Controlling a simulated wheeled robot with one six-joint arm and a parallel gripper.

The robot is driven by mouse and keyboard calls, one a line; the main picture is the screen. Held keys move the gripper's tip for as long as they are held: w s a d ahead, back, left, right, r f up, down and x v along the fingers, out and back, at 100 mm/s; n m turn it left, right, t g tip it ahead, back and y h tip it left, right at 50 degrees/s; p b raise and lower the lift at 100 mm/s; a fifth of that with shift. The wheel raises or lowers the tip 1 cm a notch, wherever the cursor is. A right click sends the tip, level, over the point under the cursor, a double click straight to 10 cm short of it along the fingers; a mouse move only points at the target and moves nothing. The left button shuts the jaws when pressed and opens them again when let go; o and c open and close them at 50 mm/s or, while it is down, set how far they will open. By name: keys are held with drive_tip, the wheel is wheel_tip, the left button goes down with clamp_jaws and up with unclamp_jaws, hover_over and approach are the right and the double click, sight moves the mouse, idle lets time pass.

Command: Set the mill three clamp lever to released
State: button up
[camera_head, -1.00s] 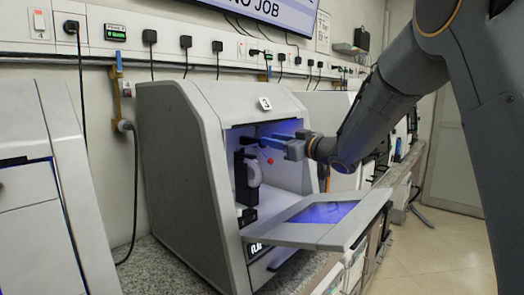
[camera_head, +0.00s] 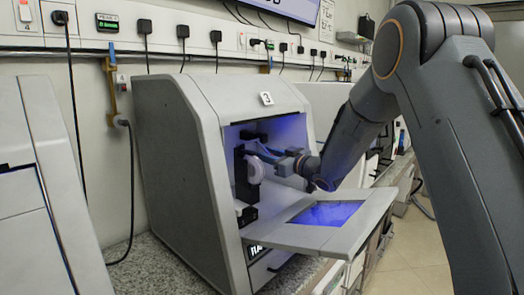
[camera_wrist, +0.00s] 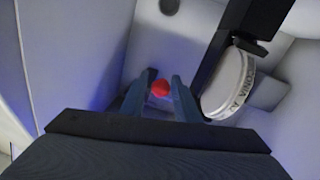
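Mill three (camera_head: 205,145) is the grey box marked "3" in the head view, its front flap (camera_head: 310,240) hanging open. My gripper (camera_head: 262,154) reaches into the lit chamber, beside a dark upright holder with a white disc (camera_head: 256,172). In the wrist view, the red round knob (camera_wrist: 160,88) of the clamp lever sits between the two fingertips of my gripper (camera_wrist: 161,80). The fingers stand apart, one on each side of the knob; whether they touch it is unclear. The lever's shaft is hidden. The white disc (camera_wrist: 229,85) is right of the fingers.
The chamber walls and the dark holder (camera_wrist: 215,60) stand close around my gripper. The open flap lies below my forearm. Another grey machine (camera_head: 40,200) stands at the left. A power cord (camera_head: 130,190) hangs beside mill three.

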drive_tip(key=shift+x, duration=1.5)
drive_tip(key=shift+d, duration=0.1)
